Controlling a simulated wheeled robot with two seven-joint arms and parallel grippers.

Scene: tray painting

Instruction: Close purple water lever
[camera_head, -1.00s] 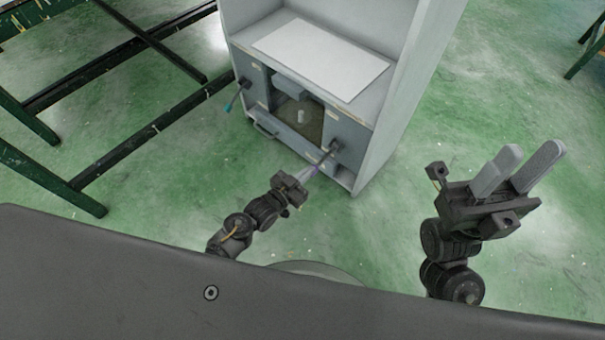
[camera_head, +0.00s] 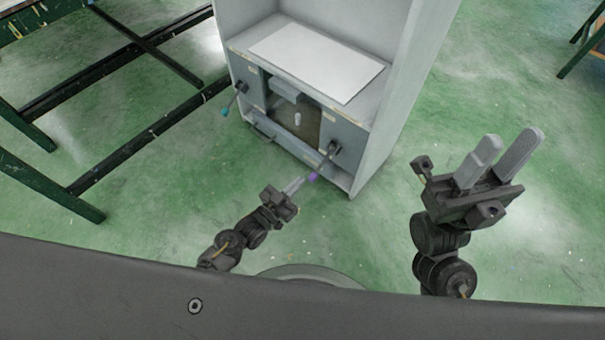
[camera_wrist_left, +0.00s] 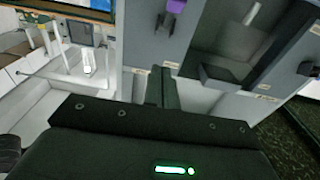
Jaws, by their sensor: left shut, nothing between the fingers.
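The purple-tipped lever (camera_head: 314,176) sits on the right side of the cabinet's front panel, its dark rod slanting outward and down from the panel. Its purple tip also shows at the top of the left wrist view (camera_wrist_left: 176,6). My left gripper (camera_head: 301,181) is shut and empty. Its fingertips are just left of the purple tip, seemingly apart from it; the exact gap is hard to tell. Its dark fingers also show in the left wrist view (camera_wrist_left: 161,85). My right gripper (camera_head: 511,142) is open and empty, well right of the cabinet.
A teal-tipped lever (camera_head: 225,111) is on the left of the same cabinet (camera_head: 383,135). A white sheet (camera_head: 318,62) lies on its shelf, above an open recess with a small pale object (camera_head: 297,119). Dark green metal frames (camera_head: 60,190) stand at left. Green floor is free around the right arm.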

